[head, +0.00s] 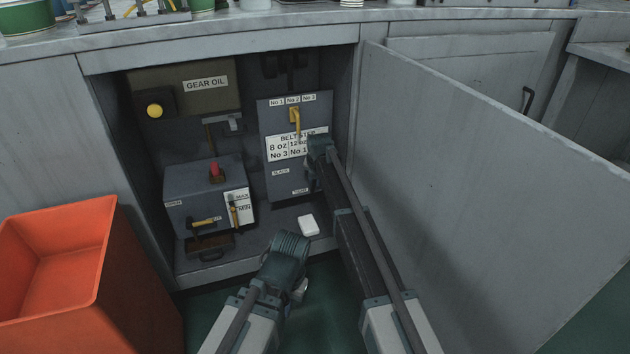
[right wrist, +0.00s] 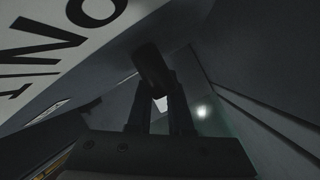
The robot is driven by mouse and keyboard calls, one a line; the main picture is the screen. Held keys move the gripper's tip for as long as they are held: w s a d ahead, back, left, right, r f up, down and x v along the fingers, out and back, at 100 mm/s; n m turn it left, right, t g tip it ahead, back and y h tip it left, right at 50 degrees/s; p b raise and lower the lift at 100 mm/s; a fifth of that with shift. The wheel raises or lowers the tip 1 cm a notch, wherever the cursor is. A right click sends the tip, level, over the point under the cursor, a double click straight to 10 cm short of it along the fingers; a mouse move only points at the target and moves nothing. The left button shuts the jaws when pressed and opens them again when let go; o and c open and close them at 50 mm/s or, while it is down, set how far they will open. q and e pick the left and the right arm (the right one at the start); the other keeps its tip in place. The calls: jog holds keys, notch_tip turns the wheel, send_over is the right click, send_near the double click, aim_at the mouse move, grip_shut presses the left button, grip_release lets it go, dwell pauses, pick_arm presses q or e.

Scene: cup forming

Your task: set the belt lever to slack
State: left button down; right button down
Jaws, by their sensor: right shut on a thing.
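My right gripper (head: 316,152) is up against the right side of the grey belt panel (head: 272,135). In the right wrist view its two fingers are shut on a dark, rounded handle (right wrist: 152,70), which appears to be the belt lever's grip. In the head view the gripper and arm hide this lever, so its exact angle cannot be told. A small label reading SLACK (head: 281,171) is on the lower panel, with another small label (head: 300,190) below it to the right. My left gripper (head: 287,260) is low in front of the cabinet, apart from the panel; its fingers are not clear.
A yellow handle (head: 295,120) sits under the No 1, 2, 3 labels. Left are a gear oil tank (head: 185,90) and a grey box with a red knob (head: 215,170). A white block (head: 308,225) lies on the cabinet floor. The open door (head: 470,170) bounds the right; an orange bin (head: 60,260) stands left.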

dwell(0.9)
jog(key=shift+a+y, duration=0.1)
jog(key=shift+y, duration=0.4)
jog(key=shift+s+a+r+m+g+y, duration=0.15)
jog(key=shift+a+m+g+y, duration=0.2)
jog(key=shift+y, duration=0.35)
jog(key=c, duration=1.1)
grip_release()
